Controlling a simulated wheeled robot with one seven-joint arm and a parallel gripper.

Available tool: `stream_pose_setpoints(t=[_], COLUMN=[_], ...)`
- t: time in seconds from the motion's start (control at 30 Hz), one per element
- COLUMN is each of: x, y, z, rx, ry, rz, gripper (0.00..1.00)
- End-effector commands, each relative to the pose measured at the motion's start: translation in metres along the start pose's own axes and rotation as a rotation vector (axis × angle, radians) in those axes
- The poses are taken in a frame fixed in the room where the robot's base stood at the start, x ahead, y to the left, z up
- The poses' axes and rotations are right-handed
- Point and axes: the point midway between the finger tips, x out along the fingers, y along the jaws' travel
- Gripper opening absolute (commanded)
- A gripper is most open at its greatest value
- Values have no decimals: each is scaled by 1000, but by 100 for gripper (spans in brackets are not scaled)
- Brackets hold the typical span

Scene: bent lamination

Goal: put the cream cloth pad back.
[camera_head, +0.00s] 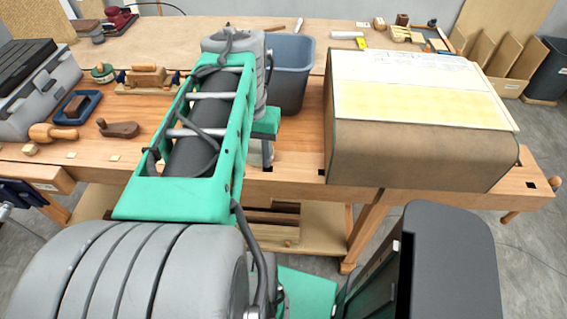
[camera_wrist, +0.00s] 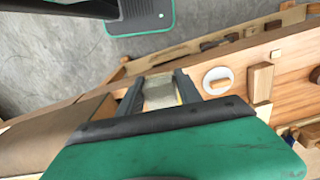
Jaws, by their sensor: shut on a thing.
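My gripper (camera_wrist: 157,84) is shut on the cream cloth pad (camera_wrist: 160,92), which shows as a pale, greyish-cream block between the two dark fingers in the wrist view. The gripper is over the front part of the wooden bench. In the head view my arm hides most of the gripper, and I cannot make out the pad there. I cannot tell whether the pad touches the bench top. A round white disc (camera_wrist: 208,88) with a small wooden block on it lies just right of the fingers in the wrist view.
The wooden bench (camera_head: 290,180) carries a large brown curved form (camera_head: 420,150) with a pale yellow sheet on top, right of my arm. A grey bin (camera_head: 292,85) stands behind. Wooden planes, a mallet (camera_head: 52,133) and a grey toolbox (camera_head: 30,105) are at the left.

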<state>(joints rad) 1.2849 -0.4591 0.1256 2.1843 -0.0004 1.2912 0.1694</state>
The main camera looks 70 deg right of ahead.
Motion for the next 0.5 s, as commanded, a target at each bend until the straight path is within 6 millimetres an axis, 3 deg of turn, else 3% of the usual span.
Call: stream_pose_setpoints(t=[0.03,0.1,0.2,0.33,0.5], x=[4,5,5,9,28], y=[24,46,65,71,67], z=[3,8,14,6,-39], rx=[91,185,266,293,290], ry=[1,1,0,-6,-9], rz=[0,0,0,0,1], gripper=[9,9,9,9,9])
